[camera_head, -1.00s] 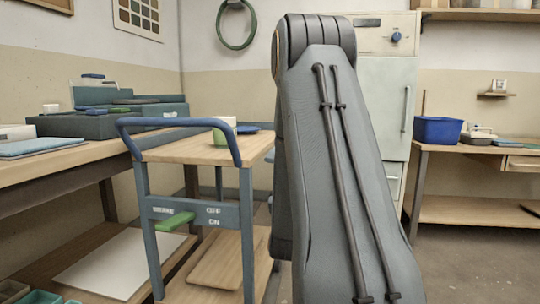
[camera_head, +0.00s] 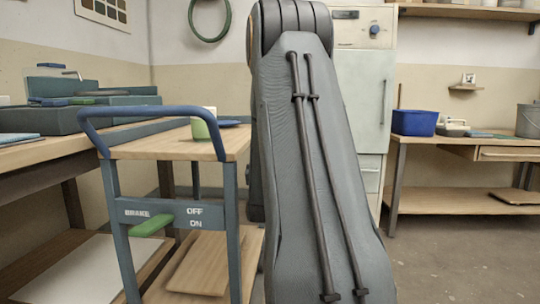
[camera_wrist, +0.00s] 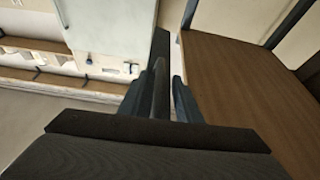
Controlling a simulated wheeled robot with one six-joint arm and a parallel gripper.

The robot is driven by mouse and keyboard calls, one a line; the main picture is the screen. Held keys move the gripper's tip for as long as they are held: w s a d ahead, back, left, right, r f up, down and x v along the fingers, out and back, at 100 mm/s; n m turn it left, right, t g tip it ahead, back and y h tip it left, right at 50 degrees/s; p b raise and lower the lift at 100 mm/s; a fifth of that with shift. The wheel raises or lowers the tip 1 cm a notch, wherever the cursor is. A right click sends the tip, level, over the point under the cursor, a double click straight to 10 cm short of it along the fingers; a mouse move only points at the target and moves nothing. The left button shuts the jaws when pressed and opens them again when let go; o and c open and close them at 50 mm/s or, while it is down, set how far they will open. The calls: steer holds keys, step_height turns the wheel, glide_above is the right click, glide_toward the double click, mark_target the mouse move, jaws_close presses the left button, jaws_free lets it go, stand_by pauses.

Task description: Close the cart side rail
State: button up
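The cart (camera_head: 240,148) has a blue-grey frame, a wooden top and a curved blue handle on its near left side. A side rail is not clearly seen in the head view, where my arm hides the area right of the cart. In the wrist view my gripper (camera_wrist: 167,85) points away, beside a wooden surface (camera_wrist: 235,85), seemingly the cart's. A dark upright bar (camera_wrist: 161,45) lies at the fingers, perhaps the rail. Whether they grip it is unclear.
A light green cup (camera_head: 199,128) and part of a blue dish (camera_head: 229,123) stand on the cart top. A workbench (camera_head: 40,152) is close on the left. A pale cabinet (camera_head: 362,95) and a bench with a blue bin (camera_head: 414,122) stand behind. Floor (camera_head: 450,255) at right is clear.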

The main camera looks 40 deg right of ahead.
jaws_close()
